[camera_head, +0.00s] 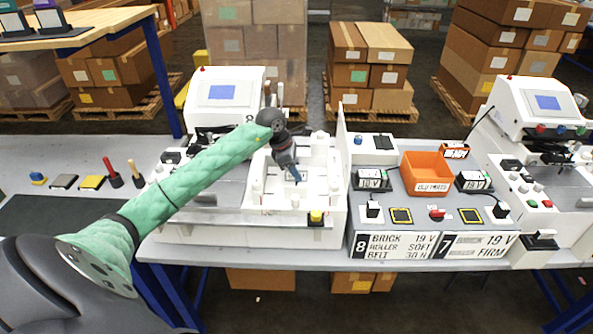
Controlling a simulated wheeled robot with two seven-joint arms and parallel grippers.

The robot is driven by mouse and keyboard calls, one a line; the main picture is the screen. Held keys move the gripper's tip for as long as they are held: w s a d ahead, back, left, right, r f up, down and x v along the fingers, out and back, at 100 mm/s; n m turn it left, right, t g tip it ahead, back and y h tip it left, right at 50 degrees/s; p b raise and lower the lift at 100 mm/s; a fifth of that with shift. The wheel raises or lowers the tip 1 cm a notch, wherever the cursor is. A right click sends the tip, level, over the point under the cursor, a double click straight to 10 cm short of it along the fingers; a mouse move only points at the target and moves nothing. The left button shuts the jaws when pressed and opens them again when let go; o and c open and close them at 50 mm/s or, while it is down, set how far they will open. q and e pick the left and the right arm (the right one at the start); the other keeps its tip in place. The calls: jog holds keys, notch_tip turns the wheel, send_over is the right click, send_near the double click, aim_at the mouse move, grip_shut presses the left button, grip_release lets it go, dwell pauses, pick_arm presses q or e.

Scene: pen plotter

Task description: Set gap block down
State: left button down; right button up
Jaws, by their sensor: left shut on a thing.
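My left arm, in a green sleeve, reaches in from the left in the head view. Its gripper (296,176) points down over the open white frame of the plotter (262,222) at the middle. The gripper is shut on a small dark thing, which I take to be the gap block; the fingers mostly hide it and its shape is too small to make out. I cannot tell whether it touches the surface below. My right gripper is out of view.
White walls and posts of the plotter stand close around the gripper. At right are an orange bin (427,173) and a control panel with labels.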

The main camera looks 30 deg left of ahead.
pick_arm(q)
jog(key=c, duration=1.1)
grip_release()
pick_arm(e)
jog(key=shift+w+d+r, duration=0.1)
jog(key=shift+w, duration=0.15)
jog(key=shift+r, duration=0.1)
pick_arm(q)
jog(key=shift+s+a+r, duration=0.1)
jog(key=shift+a+r, duration=0.1)
jog(key=shift+r, duration=0.2)
jog(key=shift+a+r+b, duration=0.1)
jog(key=shift+r+b, duration=0.25)
jog(key=shift+b, duration=0.05)
jog(key=shift+s+a+r, duration=0.15)
jog(key=shift+s+r, duration=0.05)
jog(key=shift+r, duration=0.3)
jog(key=shift+b+v, duration=1.9)
jog(key=shift+v, duration=2.85)
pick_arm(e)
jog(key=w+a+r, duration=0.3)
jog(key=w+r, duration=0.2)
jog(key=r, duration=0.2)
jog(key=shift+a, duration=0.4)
